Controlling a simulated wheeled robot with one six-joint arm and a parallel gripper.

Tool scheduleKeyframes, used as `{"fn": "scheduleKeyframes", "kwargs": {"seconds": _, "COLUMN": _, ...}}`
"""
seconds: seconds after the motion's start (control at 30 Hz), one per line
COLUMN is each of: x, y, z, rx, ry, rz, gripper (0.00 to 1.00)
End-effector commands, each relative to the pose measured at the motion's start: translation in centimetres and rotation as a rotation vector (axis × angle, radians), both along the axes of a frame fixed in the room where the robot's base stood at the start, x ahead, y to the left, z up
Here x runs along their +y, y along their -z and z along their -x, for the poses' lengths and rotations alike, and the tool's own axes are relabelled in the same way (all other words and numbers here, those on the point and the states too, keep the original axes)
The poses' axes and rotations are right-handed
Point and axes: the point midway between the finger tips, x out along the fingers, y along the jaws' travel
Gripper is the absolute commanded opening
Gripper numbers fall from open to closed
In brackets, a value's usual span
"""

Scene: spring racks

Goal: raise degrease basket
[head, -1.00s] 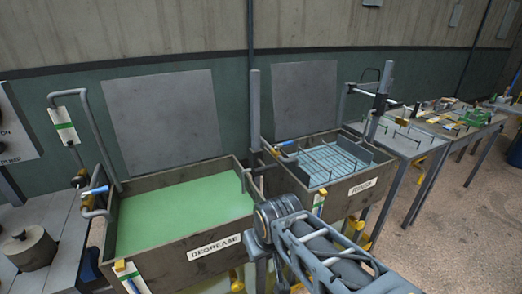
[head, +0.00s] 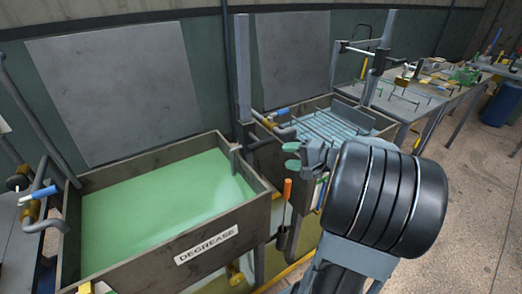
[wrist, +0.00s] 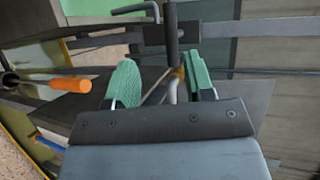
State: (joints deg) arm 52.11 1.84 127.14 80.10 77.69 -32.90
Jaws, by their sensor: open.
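The degrease tank (head: 207,245) is a brown open box filled with flat green liquid (head: 150,205). No basket shows in the liquid. A short grey upright piece (head: 235,160) stands at the tank's right end, beside a tall grey post (head: 243,85). My gripper (head: 292,157) is open, its green pads apart, near the gap between the degrease tank and the second tank. In the wrist view my gripper (wrist: 160,85) has a dark bar (wrist: 171,32) and a bent grey rod ahead of its gap. I cannot tell whether the rod lies between the pads.
The second tank (head: 262,150), with a wire basket (head: 330,128), is behind my gripper. An orange-handled tool (head: 287,190) hangs between the tanks; an orange handle also shows in the wrist view (wrist: 62,84). Grey tables and a blue bin (head: 502,103) are farther right. Floor at right is clear.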

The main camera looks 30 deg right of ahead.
Motion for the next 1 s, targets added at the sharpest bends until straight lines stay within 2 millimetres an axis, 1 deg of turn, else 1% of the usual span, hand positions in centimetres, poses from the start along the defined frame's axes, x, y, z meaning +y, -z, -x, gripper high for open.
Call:
{"fn": "scheduleKeyframes", "kwargs": {"seconds": 0.03, "x": -1.2, "y": 0.2, "z": 0.0, "rx": -0.027, "ry": 0.035, "rz": -0.019, "gripper": 0.48}}
{"fn": "scheduleKeyframes", "kwargs": {"seconds": 0.1, "x": -2.1, "y": 0.0, "z": -0.3, "rx": -0.057, "ry": 0.066, "rz": -0.034, "gripper": 0.48}}
{"fn": "scheduleKeyframes", "kwargs": {"seconds": 0.17, "x": -2.3, "y": 0.0, "z": -0.8, "rx": -0.072, "ry": 0.079, "rz": -0.042, "gripper": 0.48}}
{"fn": "scheduleKeyframes", "kwargs": {"seconds": 0.27, "x": -1.8, "y": 0.1, "z": -2.0, "rx": -0.077, "ry": 0.084, "rz": -0.046, "gripper": 0.48}}
{"fn": "scheduleKeyframes", "kwargs": {"seconds": 0.5, "x": 0.6, "y": 0.9, "z": -6.0, "rx": -0.075, "ry": 0.081, "rz": -0.046, "gripper": 0.48}}
{"fn": "scheduleKeyframes", "kwargs": {"seconds": 0.7, "x": 2.3, "y": 1.6, "z": -9.0, "rx": -0.074, "ry": 0.081, "rz": -0.045, "gripper": 0.48}}
{"fn": "scheduleKeyframes", "kwargs": {"seconds": 0.83, "x": 3.1, "y": 1.9, "z": -10.4, "rx": -0.074, "ry": 0.081, "rz": -0.044, "gripper": 0.48}}
{"fn": "scheduleKeyframes", "kwargs": {"seconds": 1.0, "x": 3.7, "y": 2.1, "z": -11.5, "rx": -0.075, "ry": 0.083, "rz": -0.042, "gripper": 0.48}}
